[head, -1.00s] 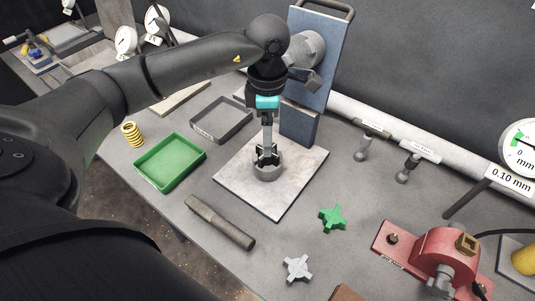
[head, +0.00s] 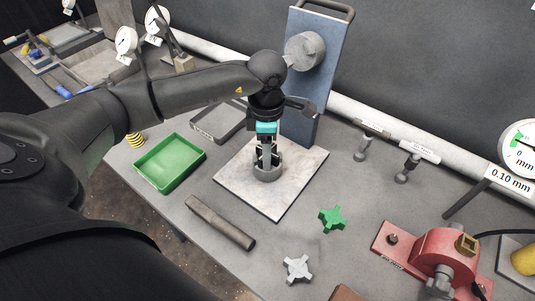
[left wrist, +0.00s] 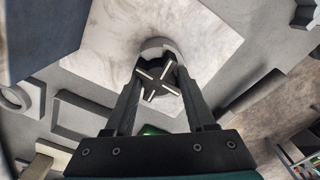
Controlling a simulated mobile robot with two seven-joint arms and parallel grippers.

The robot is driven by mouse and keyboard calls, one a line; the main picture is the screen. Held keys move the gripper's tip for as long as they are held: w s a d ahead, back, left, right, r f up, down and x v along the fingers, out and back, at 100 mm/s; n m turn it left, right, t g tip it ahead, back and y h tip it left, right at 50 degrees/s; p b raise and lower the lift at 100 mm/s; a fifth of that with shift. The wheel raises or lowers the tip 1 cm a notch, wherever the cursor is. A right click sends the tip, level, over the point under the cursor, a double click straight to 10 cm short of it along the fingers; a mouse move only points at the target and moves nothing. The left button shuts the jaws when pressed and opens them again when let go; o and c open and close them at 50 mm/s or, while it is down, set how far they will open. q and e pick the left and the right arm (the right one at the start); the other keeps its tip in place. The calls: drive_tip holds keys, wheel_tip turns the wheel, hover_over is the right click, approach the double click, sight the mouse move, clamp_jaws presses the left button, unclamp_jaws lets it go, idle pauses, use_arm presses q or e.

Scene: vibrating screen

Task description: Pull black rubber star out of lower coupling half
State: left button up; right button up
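The lower coupling half (head: 268,174), a grey metal ring, stands upright on the pale square plate (head: 240,190) in the head view. It also shows in the left wrist view (left wrist: 154,45). My left gripper (head: 268,160) points straight down over the coupling. In the left wrist view its two fingers (left wrist: 160,76) stand apart, one on each side of the star. Whether the fingertips touch the star is not clear. My right gripper is not in view.
A green star (head: 333,218) and a light grey star (head: 297,268) lie to the right and front. A green tray (head: 170,163), a grey tray (head: 215,124) and a dark bar (head: 220,222) lie to the left. A blue upright block (head: 308,75) stands close behind the gripper.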

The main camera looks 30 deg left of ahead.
use_arm(q)
clamp_jaws()
drive_tip(key=shift+r, duration=0.1)
idle(0.3)
